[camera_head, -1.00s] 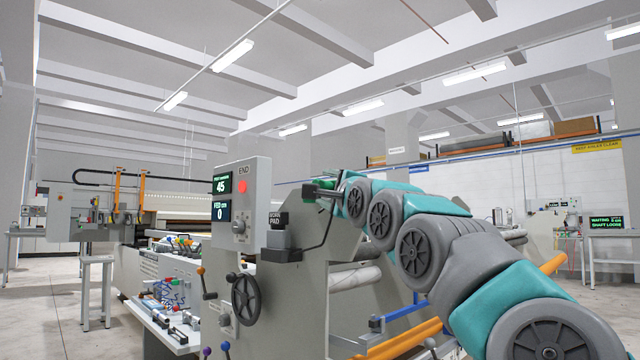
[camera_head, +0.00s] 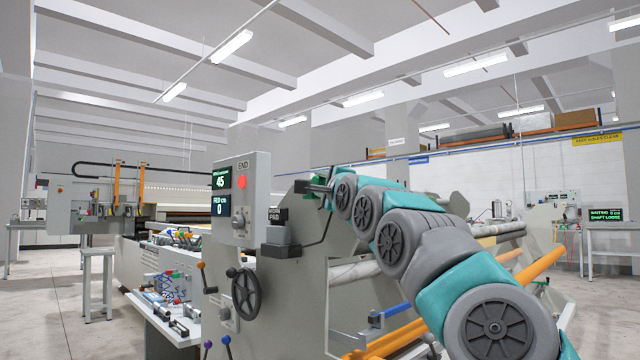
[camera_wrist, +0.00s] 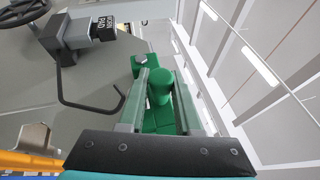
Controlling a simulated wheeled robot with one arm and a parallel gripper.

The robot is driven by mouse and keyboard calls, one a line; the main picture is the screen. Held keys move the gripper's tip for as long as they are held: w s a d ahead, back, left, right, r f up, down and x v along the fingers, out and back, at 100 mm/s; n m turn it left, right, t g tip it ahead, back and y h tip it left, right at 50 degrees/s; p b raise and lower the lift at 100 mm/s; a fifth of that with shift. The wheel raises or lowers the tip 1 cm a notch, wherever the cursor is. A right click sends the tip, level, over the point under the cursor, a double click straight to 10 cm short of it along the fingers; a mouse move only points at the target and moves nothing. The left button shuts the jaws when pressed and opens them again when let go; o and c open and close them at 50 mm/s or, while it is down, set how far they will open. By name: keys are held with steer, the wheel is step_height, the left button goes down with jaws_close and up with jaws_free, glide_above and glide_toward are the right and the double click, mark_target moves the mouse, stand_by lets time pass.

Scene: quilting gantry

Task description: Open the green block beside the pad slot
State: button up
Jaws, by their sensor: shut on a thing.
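The green block (camera_wrist: 158,120) shows in the wrist view, with an upright green cylinder (camera_wrist: 160,85) and a smaller green part (camera_wrist: 140,64) at its far left. My gripper (camera_wrist: 161,75) has its two fingers on either side of the cylinder and is shut on it. In the head view my gripper (camera_head: 316,188) is at the top of the grey machine end, and the green block cannot be made out there. The grey worn-pad holder (camera_head: 278,237) is lower left of my gripper; its "WORN PAD" label (camera_wrist: 104,28) also shows in the wrist view.
A bent black bar (camera_wrist: 88,104) stands off the machine face beside the block. A handwheel (camera_head: 246,294) and a control box (camera_head: 240,198) sit left on the machine. Rollers and orange bars (camera_head: 395,338) lie to the right. Open floor (camera_head: 50,300) is at far left.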

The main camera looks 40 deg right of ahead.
jaws_close()
stand_by(0.9)
